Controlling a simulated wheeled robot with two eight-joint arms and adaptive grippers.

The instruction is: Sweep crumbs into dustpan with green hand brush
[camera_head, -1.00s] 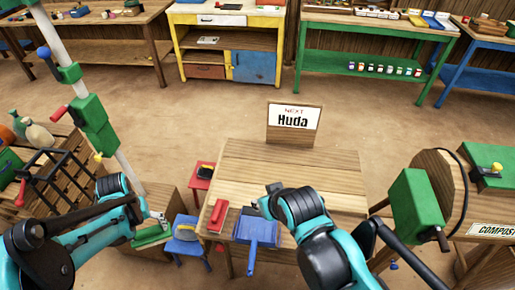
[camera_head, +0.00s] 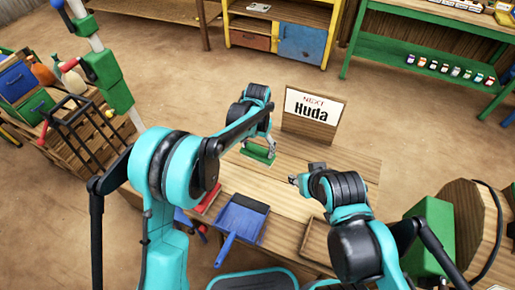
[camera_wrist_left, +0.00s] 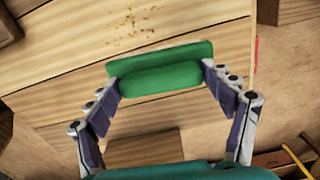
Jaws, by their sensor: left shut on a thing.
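My left gripper (camera_head: 264,143) is shut on the green hand brush (camera_head: 257,152) and holds it over the far left part of the wooden table (camera_head: 345,165). In the left wrist view the green brush (camera_wrist_left: 160,80) lies across between the two fingers. Brown crumbs (camera_wrist_left: 130,27) are scattered on the table planks beyond it; I cannot make them out in the head view. The blue dustpan (camera_head: 240,222) lies at the table's front left, its handle toward me. My right gripper (camera_head: 294,181) is over the table, right of the dustpan; its fingers are too small to read.
A red object (camera_head: 207,198) lies left of the dustpan, partly behind my left arm. A shallow wooden tray (camera_head: 314,243) is at the front right. A green box (camera_head: 430,235) stands further right.

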